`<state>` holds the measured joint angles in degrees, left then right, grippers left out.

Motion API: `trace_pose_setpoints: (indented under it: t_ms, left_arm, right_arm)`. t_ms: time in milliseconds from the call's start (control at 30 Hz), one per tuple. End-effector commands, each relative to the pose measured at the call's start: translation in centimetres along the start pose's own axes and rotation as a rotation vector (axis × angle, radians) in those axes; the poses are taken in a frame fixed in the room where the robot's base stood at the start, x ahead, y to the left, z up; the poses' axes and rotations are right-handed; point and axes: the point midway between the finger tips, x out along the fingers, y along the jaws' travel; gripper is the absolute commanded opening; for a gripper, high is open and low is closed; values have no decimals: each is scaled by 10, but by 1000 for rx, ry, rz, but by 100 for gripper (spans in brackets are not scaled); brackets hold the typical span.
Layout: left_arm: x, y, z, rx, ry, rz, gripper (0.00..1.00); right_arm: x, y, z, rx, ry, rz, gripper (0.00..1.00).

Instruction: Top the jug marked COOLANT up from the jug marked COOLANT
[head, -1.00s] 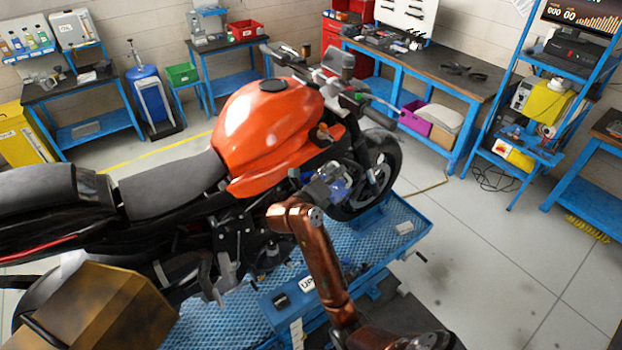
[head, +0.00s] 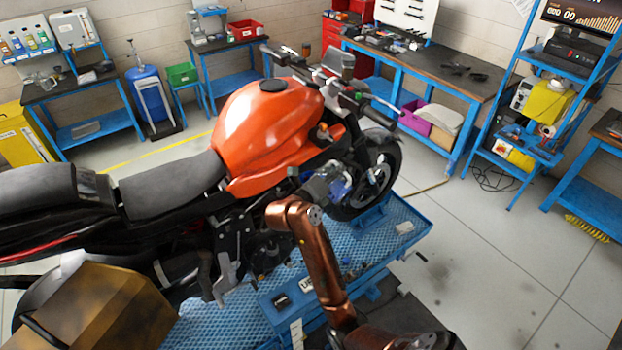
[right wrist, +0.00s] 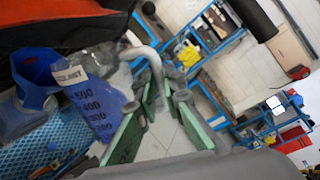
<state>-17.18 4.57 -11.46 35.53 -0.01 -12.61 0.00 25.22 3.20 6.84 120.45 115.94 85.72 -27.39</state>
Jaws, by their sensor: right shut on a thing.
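A clear jug with a white COOLANT label (right wrist: 70,76) and printed volume marks holds blue liquid and tilts in the right wrist view. My right gripper (head: 322,186) is shut on this jug, by the front of the motorcycle. Its green-padded fingers (right wrist: 150,108) are beside the jug's pale curved handle in the right wrist view. In the head view only a small blue patch of the jug (head: 341,187) shows. A blue angular vessel (right wrist: 36,78) with a clear greyish part below it is just left of the held jug; I see no label on it. My left gripper is out of view.
An orange motorcycle (head: 265,125) stands on a blue lift platform (head: 405,212), close to my right arm. Blue workbenches (head: 440,75) line the back wall. A blue shelf rack (head: 525,110) stands at right.

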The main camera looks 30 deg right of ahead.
Motion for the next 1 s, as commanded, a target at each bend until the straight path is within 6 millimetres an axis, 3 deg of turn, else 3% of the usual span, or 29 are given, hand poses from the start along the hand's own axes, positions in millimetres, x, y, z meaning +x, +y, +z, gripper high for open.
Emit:
trace_pose_setpoints:
  t_ms: [1000]
  left_arm:
    - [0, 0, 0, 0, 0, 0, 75]
  right_arm:
    - [0, -2, 5, -30, 4, -2, 0]
